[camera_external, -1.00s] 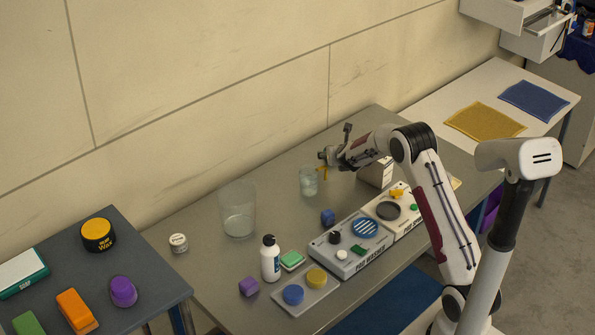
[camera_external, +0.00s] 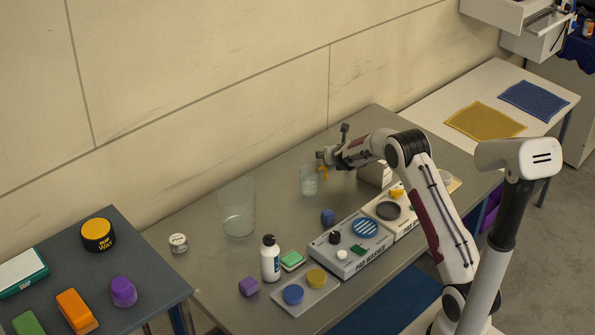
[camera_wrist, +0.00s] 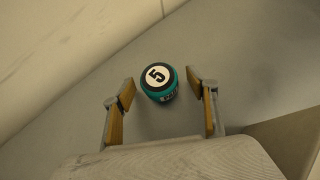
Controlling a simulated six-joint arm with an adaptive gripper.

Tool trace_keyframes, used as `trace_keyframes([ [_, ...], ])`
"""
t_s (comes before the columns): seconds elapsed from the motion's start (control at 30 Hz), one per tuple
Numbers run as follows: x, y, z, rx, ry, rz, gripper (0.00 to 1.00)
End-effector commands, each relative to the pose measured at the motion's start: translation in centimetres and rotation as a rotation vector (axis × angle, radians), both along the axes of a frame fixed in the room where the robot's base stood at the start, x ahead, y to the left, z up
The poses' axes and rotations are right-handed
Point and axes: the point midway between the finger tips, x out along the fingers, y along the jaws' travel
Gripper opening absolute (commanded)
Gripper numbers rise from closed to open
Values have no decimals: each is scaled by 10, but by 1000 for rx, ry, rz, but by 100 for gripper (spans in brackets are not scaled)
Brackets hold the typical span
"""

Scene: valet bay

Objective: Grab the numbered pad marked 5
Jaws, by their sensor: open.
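The pad marked 5 (camera_wrist: 159,80) is a round teal piece with a black 5 on a white disc on top. In the wrist view it sits on the grey table, a little ahead of and between my open fingers, touching neither. My gripper (camera_wrist: 163,98) is empty, its two tan-lined fingers spread apart. In the external view my gripper (camera_external: 323,164) is over the back of the metal table. I cannot make out the pad marked 5 there.
A clear glass (camera_external: 308,181) stands close to my gripper, and a larger clear container (camera_external: 238,212) further left. A white box (camera_external: 374,172) is behind my arm.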

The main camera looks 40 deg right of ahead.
Motion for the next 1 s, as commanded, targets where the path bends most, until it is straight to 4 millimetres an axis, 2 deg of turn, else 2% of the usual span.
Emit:
trace_keyframes([
  [0.1, 0, 0, 0, 0, 0, 0, 58],
  [0.23, 0, 0, 0, 0, 0, 0, 24],
  [0.7, 0, 0, 1, 0, 0, 0, 23],
  [1.0, 0, 0, 12, 0, -1, -1, 23],
])
